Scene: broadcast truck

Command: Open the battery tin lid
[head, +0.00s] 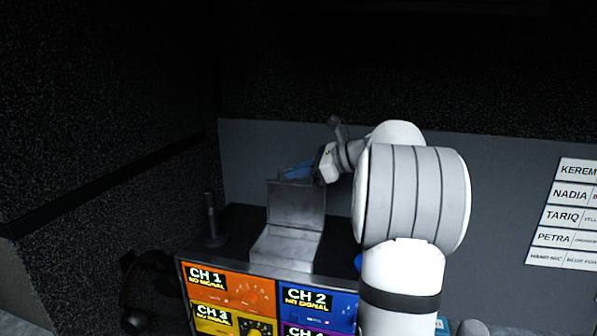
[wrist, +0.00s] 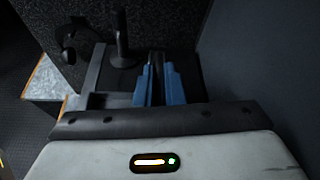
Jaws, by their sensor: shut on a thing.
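The battery tin (head: 285,249) is a grey metal box standing behind the channel screens in the head view. Its lid (head: 296,205) is swung up and stands about upright at the tin's far side. My gripper (head: 296,171) is at the top edge of the lid, with its blue fingers reaching left over it. In the wrist view my gripper's blue fingers (wrist: 159,84) are close together, shut on a thin dark strip that looks like the lid's edge. The tin's inside is hidden, and most of the tin does not show in the wrist view.
A bank of screens (head: 268,300) stands in front of the tin. A dark upright post on a base (head: 211,222) stands to the left, and headphones (wrist: 70,50) hang nearby. A grey wall with a name list (head: 565,212) is behind and right.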

